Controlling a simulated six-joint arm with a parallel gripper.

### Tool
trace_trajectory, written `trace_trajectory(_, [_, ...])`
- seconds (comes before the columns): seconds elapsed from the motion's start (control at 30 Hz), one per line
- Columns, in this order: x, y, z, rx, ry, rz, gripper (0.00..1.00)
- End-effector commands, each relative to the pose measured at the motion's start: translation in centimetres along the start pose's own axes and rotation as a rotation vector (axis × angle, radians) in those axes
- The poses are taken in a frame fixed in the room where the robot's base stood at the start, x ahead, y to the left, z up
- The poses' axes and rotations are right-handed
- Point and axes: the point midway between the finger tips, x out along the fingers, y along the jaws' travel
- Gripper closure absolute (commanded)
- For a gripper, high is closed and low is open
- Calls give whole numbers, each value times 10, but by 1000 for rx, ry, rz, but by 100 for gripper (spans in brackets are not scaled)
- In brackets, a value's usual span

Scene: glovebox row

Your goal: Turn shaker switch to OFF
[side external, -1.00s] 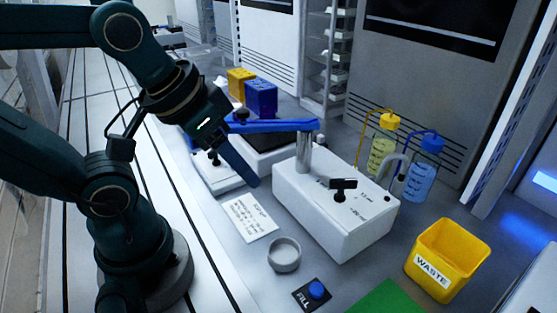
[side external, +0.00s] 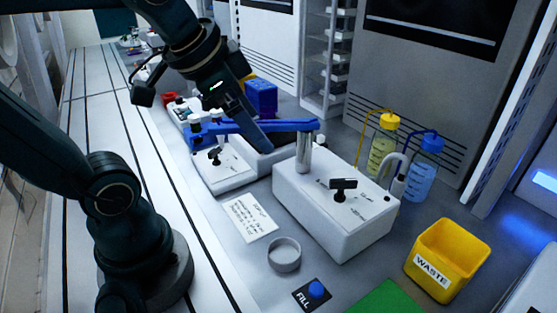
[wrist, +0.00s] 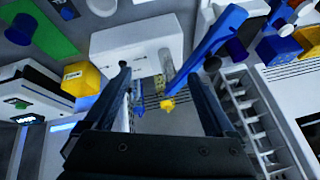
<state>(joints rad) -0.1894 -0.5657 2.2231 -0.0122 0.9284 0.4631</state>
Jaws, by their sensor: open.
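In the side view, the shaker's white panel (side external: 228,172) carries a small black switch (side external: 215,155). The switch is too small to tell its setting. The dark shaker platform (side external: 278,150) lies behind the panel, partly hidden by the blue swing arm (side external: 262,127) and my gripper. My gripper (side external: 262,140) points down to the right, over the blue arm and to the right of the switch. In the wrist view my gripper (wrist: 160,72) has its fingers apart with nothing held. I cannot make out the switch there.
A white box (side external: 325,215) with a black T-handle (side external: 343,187) and metal post stands right of the shaker. A yellow waste bin (side external: 448,258), two capped bottles, a round dish (side external: 284,255) and a blue FILL button (side external: 316,289) are nearby. A blue rack (side external: 261,97) stands behind.

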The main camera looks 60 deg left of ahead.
Motion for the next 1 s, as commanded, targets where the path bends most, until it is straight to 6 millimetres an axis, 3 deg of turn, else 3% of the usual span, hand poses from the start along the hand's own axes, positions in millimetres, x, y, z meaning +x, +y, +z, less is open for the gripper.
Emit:
trace_trajectory(0.03, [-1, -22, -14, 67, -1, -36, 10])
trace_trajectory(0.17, [-2, -76, -36, 291, -36, -112, 10])
trace_trajectory(0.2, [1, -94, -39, 363, -66, -126, 10])
trace_trajectory(0.33, [23, -130, -28, 530, -200, -106, 10])
trace_trajectory(0.5, [67, -152, 13, 666, -421, 21, 10])
trace_trajectory(0.7, [106, -162, 67, 782, -651, 188, 10])
trace_trajectory(1.0, [126, -167, 99, 841, -757, 275, 10])
